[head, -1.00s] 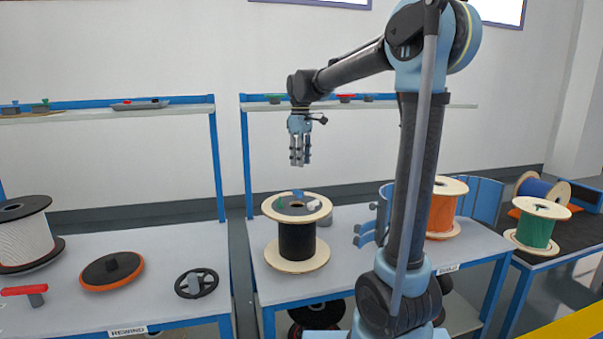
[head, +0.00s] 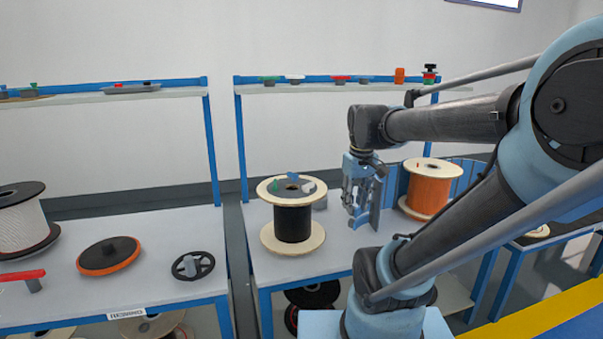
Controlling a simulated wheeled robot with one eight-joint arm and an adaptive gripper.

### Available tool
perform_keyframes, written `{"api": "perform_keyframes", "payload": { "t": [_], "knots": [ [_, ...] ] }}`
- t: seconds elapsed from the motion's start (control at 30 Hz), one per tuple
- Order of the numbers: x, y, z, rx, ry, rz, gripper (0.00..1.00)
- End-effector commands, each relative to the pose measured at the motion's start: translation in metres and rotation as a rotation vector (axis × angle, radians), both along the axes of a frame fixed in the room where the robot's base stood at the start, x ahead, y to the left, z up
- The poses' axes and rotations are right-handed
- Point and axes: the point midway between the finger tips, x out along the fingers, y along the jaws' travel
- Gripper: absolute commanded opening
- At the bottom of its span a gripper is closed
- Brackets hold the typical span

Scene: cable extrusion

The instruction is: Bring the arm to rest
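My arm reaches in from the right of the head view, bent at the elbow. My gripper (head: 357,222) points down over the right-hand table, to the right of the black spool. Its fingers overlap blue parts behind them, so their spread is unclear. I see no object held in it. The black spool (head: 293,222) with pale wooden flanges stands upright on the table, apart from the gripper. Small green, blue and grey pieces lie on its top flange.
An orange spool (head: 428,190) stands right of the gripper before a curved blue panel. A shelf (head: 300,88) with small coloured items runs behind. The left table (head: 150,245) holds a white spool (head: 22,228), an orange-rimmed disc (head: 108,256) and a black handwheel (head: 193,266).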

Motion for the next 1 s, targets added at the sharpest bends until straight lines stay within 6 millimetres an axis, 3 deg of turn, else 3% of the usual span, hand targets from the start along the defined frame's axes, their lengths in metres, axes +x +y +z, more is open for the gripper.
{"api": "perform_keyframes", "payload": {
  "t": [0.2, 0.43, 0.6, 1.0],
  "knots": [
    [-0.049, -0.021, -0.052, 0.017, -0.028, -0.162, 0.29],
    [-0.080, -0.031, -0.093, 0.031, -0.050, -0.283, 0.29],
    [-0.088, -0.034, -0.104, 0.035, -0.056, -0.316, 0.29],
    [-0.088, -0.034, -0.104, 0.036, -0.057, -0.317, 0.29]
  ]
}}
